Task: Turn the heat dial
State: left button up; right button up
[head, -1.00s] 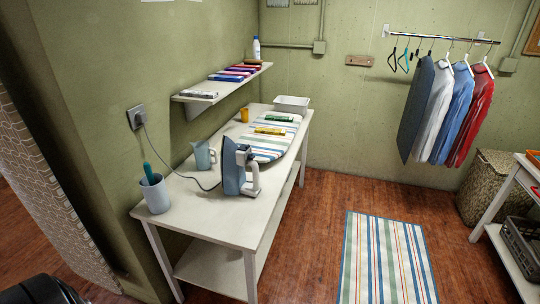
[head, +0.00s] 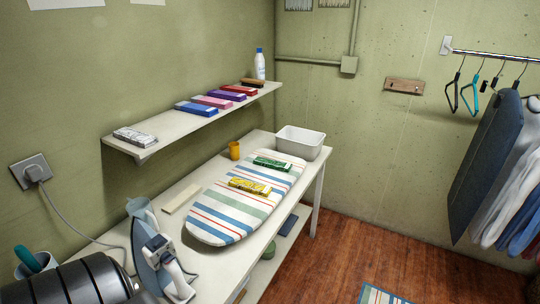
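The iron (head: 143,250) stands upright on its heel near the front end of the white table (head: 219,257), at the lower left of the head view. Its blue-grey soleplate side faces left and its white handle faces right. A small dark patch shows on its upper body; I cannot tell whether it is the heat dial or how it is set. A dark ribbed part of my own arm is at the bottom left, in front of the iron's lower left. Neither of my grippers is in view.
A cord runs from the iron area to a wall outlet (head: 31,172). A striped ironing board (head: 214,236) lies on the table. A shelf (head: 150,147) overhangs the table's wall side.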

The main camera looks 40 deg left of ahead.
aim_at(166, 258)
jog(key=i, duration=2.75)
jog(key=u, duration=4.65)
jog(key=i, duration=0.5)
jog(key=z, duration=0.1)
